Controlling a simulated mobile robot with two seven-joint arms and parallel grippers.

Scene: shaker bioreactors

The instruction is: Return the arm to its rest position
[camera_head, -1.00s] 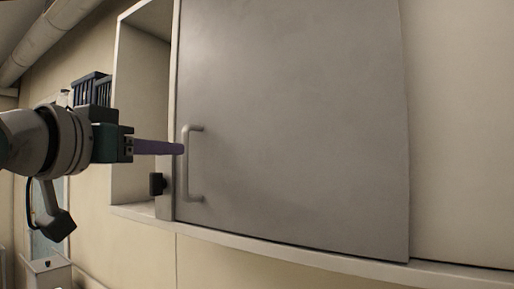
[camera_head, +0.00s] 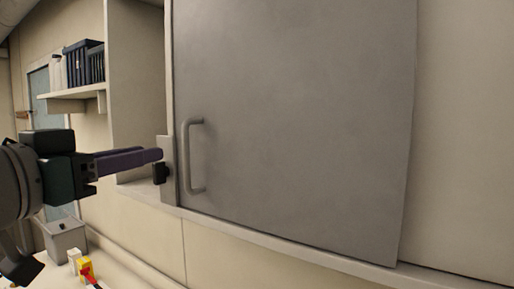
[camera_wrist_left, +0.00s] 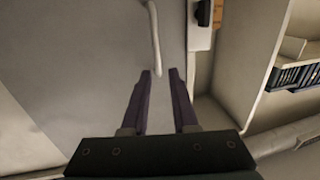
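My left gripper (camera_head: 162,155) comes in from the left in the head view, with purple fingers pointing right. In the left wrist view its two fingers (camera_wrist_left: 160,73) stand apart with nothing between them, so it is open and empty. The grey cabinet door (camera_head: 295,120) is in front of me, and its upright bar handle (camera_head: 187,155) lies just right of the fingertips in the head view. In the left wrist view the handle (camera_wrist_left: 155,38) shows beyond the fingertips, apart from them. My right gripper is not in view.
An open cabinet section (camera_head: 137,95) is left of the door. A small black block (camera_head: 160,174) sits on the door-side frame. A wall shelf (camera_head: 75,103) holds dark blue racks (camera_head: 84,63). Below left are a grey box (camera_head: 66,238) and a yellow and red item (camera_head: 86,268).

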